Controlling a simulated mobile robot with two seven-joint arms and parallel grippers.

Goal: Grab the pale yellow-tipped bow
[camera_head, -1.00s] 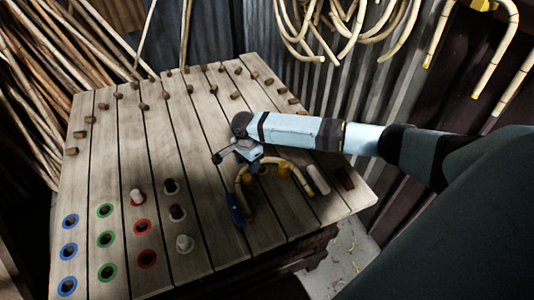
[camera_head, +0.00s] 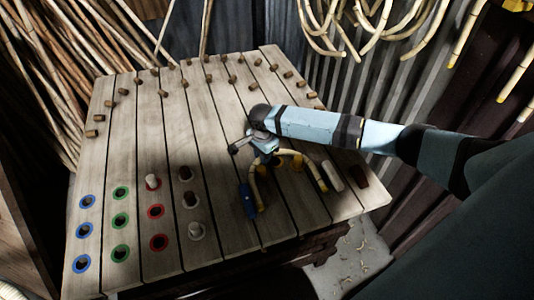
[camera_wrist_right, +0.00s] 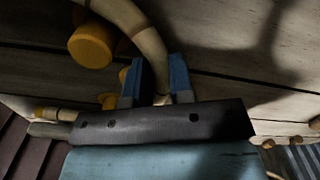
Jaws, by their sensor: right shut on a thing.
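The pale bow (camera_head: 313,173) is a curved rattan piece with yellow tips. It lies at the front right of the slatted table, curving around yellow pegs. My right gripper (camera_head: 264,156) reaches in from the right and is at the bow's back left part. In the right wrist view, the two blue fingers (camera_wrist_right: 157,76) are on either side of the bow's tube (camera_wrist_right: 150,45), shut on it. A yellow peg (camera_wrist_right: 91,45) stands close to the bow there. Part of the bow is hidden behind my gripper. My left gripper is not in view.
A blue piece (camera_head: 247,200), a white piece (camera_head: 332,175) and a dark red piece (camera_head: 359,176) lie near the bow on the table (camera_head: 205,130). Wooden pegs (camera_head: 186,173) and coloured ringed holes (camera_head: 121,221) are to the left. Bent rattan hangs on the back wall.

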